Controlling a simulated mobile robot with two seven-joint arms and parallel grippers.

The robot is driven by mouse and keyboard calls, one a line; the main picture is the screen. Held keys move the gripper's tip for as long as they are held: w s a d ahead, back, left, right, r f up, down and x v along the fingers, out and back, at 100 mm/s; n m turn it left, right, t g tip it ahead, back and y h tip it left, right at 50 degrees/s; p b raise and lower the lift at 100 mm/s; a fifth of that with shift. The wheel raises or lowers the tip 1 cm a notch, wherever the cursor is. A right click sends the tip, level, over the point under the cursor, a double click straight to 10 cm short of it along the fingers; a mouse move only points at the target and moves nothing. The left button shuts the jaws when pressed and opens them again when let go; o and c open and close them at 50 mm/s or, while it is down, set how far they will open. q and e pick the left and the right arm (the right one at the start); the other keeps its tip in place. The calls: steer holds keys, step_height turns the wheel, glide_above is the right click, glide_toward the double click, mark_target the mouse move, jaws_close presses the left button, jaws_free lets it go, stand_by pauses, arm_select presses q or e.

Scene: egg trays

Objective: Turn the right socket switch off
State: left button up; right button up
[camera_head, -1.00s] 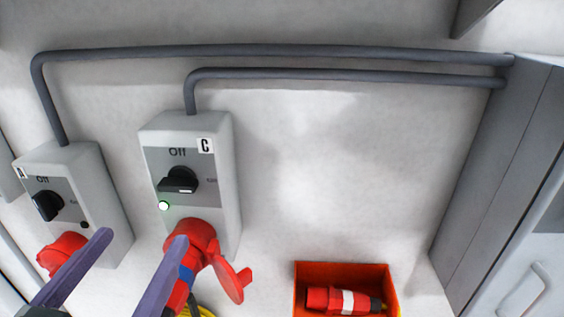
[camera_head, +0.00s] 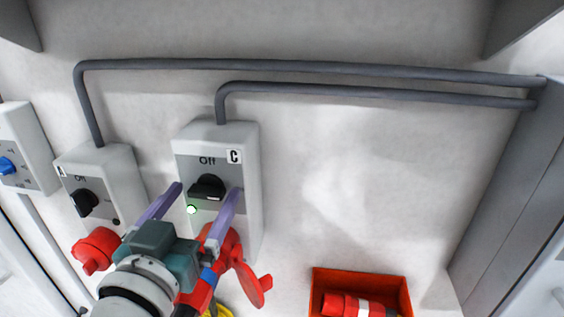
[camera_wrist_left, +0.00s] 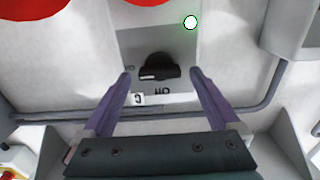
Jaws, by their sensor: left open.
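The right socket box, marked C (camera_head: 252,170), is a light grey housing on the wall. Its black rotary switch (camera_head: 207,184) has its handle lying sideways, below the "Off" label. A small lamp (camera_head: 191,210) beside it glows pale green. A red plug (camera_head: 222,247) sits in the socket below. My left gripper (camera_head: 208,190) is open, its purple fingers on either side of the switch and apart from it as far as I can tell. In the left wrist view the switch (camera_wrist_left: 158,67) shows upside down between the fingertips. My right gripper is not in view.
Socket box A (camera_head: 115,165) with a black knob stands to the left, with a red socket cover (camera_head: 96,249) below. A blue-knobbed box (camera_head: 40,150) is farther left. Grey conduits (camera_head: 330,66) run above. A red bin (camera_head: 360,276) holds a red plug. The wall right of C is clear.

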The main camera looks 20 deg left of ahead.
arm_select(q)
steer(key=shift+c, duration=0.3)
steer(key=c, duration=1.3)
steer(key=shift+n, duration=0.3)
steer(key=n, duration=0.3)
steer(key=shift+a+n, duration=0.1)
steer(key=shift+n, duration=0.2)
steer(key=n+b, duration=0.1)
steer(key=n, duration=0.3)
steer(key=shift+n, duration=0.3)
steer(key=n+b, duration=0.1)
steer(key=n, duration=0.3)
steer(key=shift+a+f+n, duration=0.1)
steer(key=shift+f+n, duration=0.05)
steer(key=shift+n, duration=0.15)
steer(key=shift+n+b, duration=0.75)
steer(key=shift+n, duration=1.45)
